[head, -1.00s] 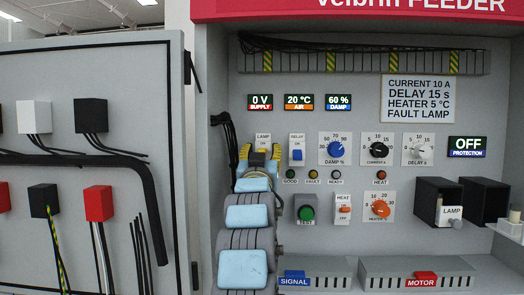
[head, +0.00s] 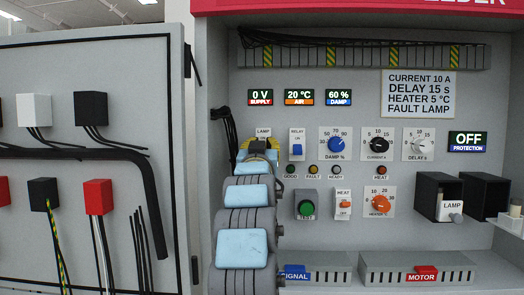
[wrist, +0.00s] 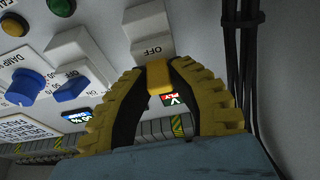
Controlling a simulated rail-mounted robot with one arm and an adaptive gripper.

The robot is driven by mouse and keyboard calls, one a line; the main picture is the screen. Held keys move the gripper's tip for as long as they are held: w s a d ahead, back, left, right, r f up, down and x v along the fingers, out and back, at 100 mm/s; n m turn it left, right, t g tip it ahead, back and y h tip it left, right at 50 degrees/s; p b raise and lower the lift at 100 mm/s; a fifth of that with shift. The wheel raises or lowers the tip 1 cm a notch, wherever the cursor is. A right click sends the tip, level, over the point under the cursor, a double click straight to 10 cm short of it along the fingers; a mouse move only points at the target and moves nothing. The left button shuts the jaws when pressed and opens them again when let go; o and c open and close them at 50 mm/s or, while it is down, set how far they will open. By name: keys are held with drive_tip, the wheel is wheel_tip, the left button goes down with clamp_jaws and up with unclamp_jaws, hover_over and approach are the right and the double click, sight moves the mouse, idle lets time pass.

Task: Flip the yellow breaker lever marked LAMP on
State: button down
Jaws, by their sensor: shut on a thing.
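The LAMP breaker (head: 263,133) is at the upper left of the panel in the head view, largely hidden by my gripper (head: 258,152). In the wrist view its yellow lever (wrist: 160,78) sits between the two yellow-ribbed fingers of my gripper (wrist: 162,92), which are shut on it. The grey breaker body (wrist: 148,25) with its OFF mark shows just behind the lever. The picture there is turned upside down. I cannot tell surely whether the lever stands at ON or OFF.
The RELAY switch (head: 297,149) with a blue lever is close to the right of the breaker. The blue DAMP knob (head: 336,145) is farther right. Black cables (head: 228,125) hang close on the left. An open cabinet door (head: 90,190) fills the left side.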

drive_tip(key=shift+w+r+g+b, duration=0.15)
drive_tip(key=shift+g+b, duration=0.65)
drive_tip(key=shift+g, duration=0.5)
drive_tip(key=shift+r+g, duration=0.1)
drive_tip(key=shift+g, duration=0.3)
drive_tip(key=c, duration=0.9)
unclamp_jaws()
drive_tip(key=shift+r, duration=0.1)
drive_tip(key=shift+s+a, duration=0.15)
drive_tip(key=shift+s, duration=1.85)
drive_tip(key=shift+s+a, duration=0.2)
drive_tip(key=shift+s, duration=1.8)
drive_tip(key=shift+s+a, duration=0.15)
drive_tip(key=shift+s, duration=1.85)
